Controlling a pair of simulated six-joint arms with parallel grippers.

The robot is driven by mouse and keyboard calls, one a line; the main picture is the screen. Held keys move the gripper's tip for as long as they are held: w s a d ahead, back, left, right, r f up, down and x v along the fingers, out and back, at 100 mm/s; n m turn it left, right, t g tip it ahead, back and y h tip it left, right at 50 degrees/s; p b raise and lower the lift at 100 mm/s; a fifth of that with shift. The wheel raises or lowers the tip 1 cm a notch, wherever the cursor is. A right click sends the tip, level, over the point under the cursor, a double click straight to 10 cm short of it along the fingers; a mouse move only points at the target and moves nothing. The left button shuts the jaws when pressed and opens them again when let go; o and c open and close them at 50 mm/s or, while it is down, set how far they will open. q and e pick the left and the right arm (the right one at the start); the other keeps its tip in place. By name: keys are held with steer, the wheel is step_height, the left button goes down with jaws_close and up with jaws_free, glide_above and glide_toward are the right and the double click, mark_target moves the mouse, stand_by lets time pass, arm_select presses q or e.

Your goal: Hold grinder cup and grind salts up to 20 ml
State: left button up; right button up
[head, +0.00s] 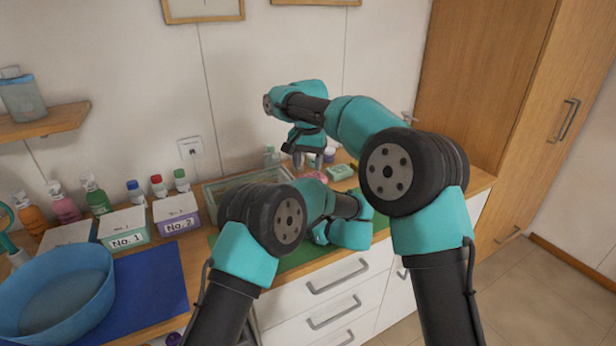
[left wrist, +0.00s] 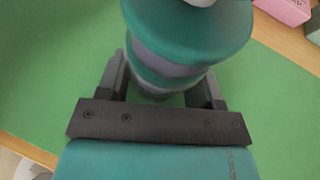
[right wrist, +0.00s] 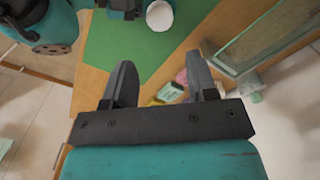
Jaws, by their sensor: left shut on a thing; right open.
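The teal grinder cup with grey bands (left wrist: 188,45) fills the upper middle of the left wrist view, over the green mat (left wrist: 50,60). My left gripper (left wrist: 165,95) is shut around its lower body. A white part shows at its top edge, cut off by the frame. In the right wrist view, a white round top (right wrist: 160,15) shows beside my left gripper's arm, probably the grinder's. My right gripper (right wrist: 165,80) is open and empty above the counter. It also shows in the head view (head: 308,160), raised near the wall. My arms hide the grinder in the head view.
A glass tray (head: 215,185) stands at the back. A green box (head: 340,172) and small jars are near my right gripper. Boxes No. 1 (head: 125,228) and No. 2 (head: 175,213), several bottles and a blue basin (head: 60,290) occupy the left.

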steer(key=shift+r, duration=0.65)
steer(key=shift+o, duration=1.4)
steer(key=n, duration=1.8)
steer(key=shift+a, duration=0.1)
steer(key=shift+f, duration=0.1)
